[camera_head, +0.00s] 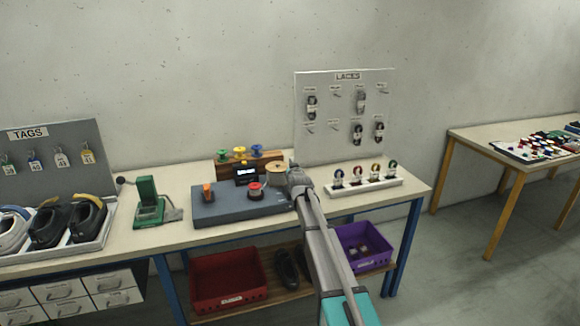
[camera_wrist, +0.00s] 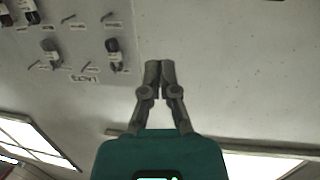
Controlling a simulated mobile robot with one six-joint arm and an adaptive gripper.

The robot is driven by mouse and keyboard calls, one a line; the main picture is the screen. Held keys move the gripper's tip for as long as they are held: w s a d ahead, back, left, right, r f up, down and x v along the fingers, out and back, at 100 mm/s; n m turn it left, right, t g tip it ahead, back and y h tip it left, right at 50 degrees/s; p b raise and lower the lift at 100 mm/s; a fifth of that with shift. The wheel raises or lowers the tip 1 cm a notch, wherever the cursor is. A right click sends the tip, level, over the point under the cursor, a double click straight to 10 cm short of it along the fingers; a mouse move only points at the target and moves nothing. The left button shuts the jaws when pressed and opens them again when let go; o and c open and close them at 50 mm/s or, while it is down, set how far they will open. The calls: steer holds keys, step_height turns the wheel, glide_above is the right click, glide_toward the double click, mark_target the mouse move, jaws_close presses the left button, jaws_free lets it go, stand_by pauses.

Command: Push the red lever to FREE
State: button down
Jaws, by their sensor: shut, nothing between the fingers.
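A blue-grey machine box (camera_head: 230,212) stands on the workbench. An orange-red upright lever (camera_head: 207,191) rises from its left part, and a red round knob (camera_head: 255,189) sits on its right part. No FREE marking is readable. A small lit display (camera_head: 247,174) is at the box's back. My gripper (camera_head: 297,176) is at the right end of the box, apart from the lever; its fingertips are hard to make out there. In the wrist view my gripper (camera_wrist: 159,66) has its fingers together and empty, in front of the wall; neither lever nor box shows.
A LACES board (camera_head: 345,110) stands behind, with a white rack (camera_head: 365,187) of laces before it. Coloured spools on a wooden stand (camera_head: 240,163) are behind the box. A green press (camera_head: 148,205) stands left. A red crate (camera_head: 229,280) and purple crate (camera_head: 362,246) are below.

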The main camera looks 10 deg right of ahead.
steer(key=shift+s+r+p, duration=0.5)
steer(key=shift+s+r, duration=0.15)
steer(key=shift+s, duration=0.2)
steer(key=shift+s+r+p, duration=0.5)
steer(key=shift+s+r, duration=0.15)
steer(key=shift+s, duration=0.15)
steer(key=s+f+g, duration=0.5)
steer(key=s, duration=1)
steer(key=s+a+f+g, duration=0.1)
steer(key=s+f+g, duration=0.4)
steer(key=s, duration=1)
steer(key=s+f+g, duration=0.5)
steer(key=s+g, duration=0.1)
steer(key=s, duration=1)
steer(key=shift+a+f, duration=0.15)
steer(key=shift+f, duration=0.15)
